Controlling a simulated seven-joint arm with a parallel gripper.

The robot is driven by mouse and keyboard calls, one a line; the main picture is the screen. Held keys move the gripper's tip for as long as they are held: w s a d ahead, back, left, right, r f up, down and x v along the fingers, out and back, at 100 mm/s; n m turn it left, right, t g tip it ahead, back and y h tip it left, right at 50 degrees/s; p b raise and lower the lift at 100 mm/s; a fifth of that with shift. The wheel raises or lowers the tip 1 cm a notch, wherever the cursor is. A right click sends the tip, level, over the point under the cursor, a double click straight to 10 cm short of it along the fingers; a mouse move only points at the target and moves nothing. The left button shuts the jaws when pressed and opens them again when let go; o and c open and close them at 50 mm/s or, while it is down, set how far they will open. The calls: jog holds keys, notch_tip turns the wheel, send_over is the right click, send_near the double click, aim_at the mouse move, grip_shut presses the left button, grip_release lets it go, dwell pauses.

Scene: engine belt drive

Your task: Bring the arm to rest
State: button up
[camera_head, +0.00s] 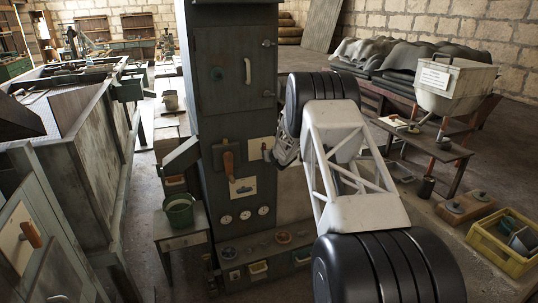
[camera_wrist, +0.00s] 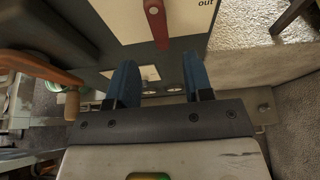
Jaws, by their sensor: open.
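My arm reaches toward a tall dark green cabinet (camera_head: 236,120) in the head view. My gripper (camera_wrist: 160,76) shows two blue fingers spread apart in the wrist view, with nothing between them. It faces the cabinet front. In the head view the gripper end is mostly hidden behind my arm, close to the cabinet's right side. A red lever (camera_wrist: 158,24) on a pale plate marked "out" lies beyond the fingers and looks apart from them. An orange-brown handle (camera_wrist: 40,68) is left of the fingers; an orange handle (camera_head: 228,164) shows on the cabinet in the head view.
Round gauges (camera_head: 244,215) sit low on the cabinet above a ledge with small parts. A green bucket (camera_head: 179,210) stands on a small table at left. A yellow crate (camera_head: 502,247) and a pale hopper (camera_head: 455,84) are at right. Bare floor shows between the benches.

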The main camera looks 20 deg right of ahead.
jog(key=shift+r, duration=0.1)
dwell(0.3)
jog(key=s+a+r+n+g+y, duration=0.1)
jog(key=s+a+r+n+y, duration=0.1)
jog(key=s+a+r+n, duration=0.45)
jog(key=s+a+r+n+y, duration=0.35)
jog(key=a+r, duration=0.45)
jog(key=r, duration=0.3)
jog(key=s+a+r+n+g+y, duration=0.1)
jog(key=s+a+r+n+g, duration=0.1)
jog(key=s+a+r+n, duration=0.6)
jog(key=s+a+r+n+g+y, duration=0.1)
jog(key=s+a+r+n+g, duration=0.15)
jog(key=s, duration=1.05)
jog(key=s+a+r+n+g+h, duration=0.1)
jog(key=s+a+n+g, duration=0.2)
jog(key=s, duration=0.9)
jog(key=s+a+r+n+g+h, duration=0.15)
jog(key=s+n, duration=0.35)
jog(key=s, duration=0.7)
jog(key=s+d+f+n+h, duration=0.1)
jog(key=s+f+n+h, duration=0.1)
jog(key=s, duration=0.9)
jog(key=s+d+f+n+g+h, duration=0.1)
jog(key=s+n, duration=0.4)
jog(key=s, duration=0.6)
notch_tip(320, 180, down, 2)
jog(key=shift+s+d+f+h, duration=0.25)
jog(key=shift+d+h, duration=0.45)
jog(key=shift+h, duration=0.4)
